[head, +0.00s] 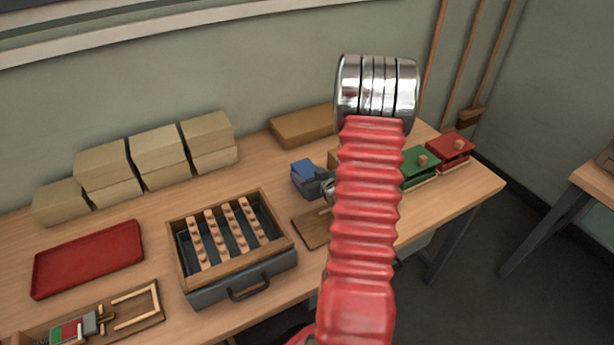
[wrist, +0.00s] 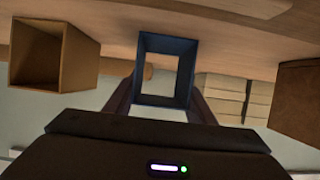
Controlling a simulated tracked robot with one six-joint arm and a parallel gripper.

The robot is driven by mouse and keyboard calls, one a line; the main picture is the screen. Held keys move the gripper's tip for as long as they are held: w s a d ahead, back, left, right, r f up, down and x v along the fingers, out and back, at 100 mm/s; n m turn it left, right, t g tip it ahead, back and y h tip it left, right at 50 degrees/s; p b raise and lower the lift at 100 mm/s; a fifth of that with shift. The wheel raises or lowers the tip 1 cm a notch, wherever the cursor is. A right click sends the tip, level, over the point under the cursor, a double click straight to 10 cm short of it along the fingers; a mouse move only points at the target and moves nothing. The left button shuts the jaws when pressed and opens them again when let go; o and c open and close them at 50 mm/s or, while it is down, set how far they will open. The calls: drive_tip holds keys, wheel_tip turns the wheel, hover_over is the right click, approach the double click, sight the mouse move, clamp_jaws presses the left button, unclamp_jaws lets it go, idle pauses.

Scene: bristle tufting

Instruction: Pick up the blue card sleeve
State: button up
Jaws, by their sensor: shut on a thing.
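The blue card sleeve (head: 303,168) is in the head view, left of my red arm and toward the back of the table. In the wrist view it shows as a dark blue, open-ended square tube (wrist: 182,45). My gripper (wrist: 163,92) is shut on it, with one dark finger on each side. In the head view my gripper (head: 318,184) is partly hidden behind my arm. I cannot tell whether the sleeve is clear of the table.
A brown open box (wrist: 82,62) stands beside the sleeve in the wrist view. A wooden tray of pegged strips (head: 280,228), a red tray (head: 88,258), stacked tan blocks (head: 158,145), a green box (head: 418,168) and a red box (head: 450,150) share the table.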

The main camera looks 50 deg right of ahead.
sight(306, 169)
drive_tip(key=shift+r, duration=0.1)
drive_tip(key=shift+r, duration=4.95)
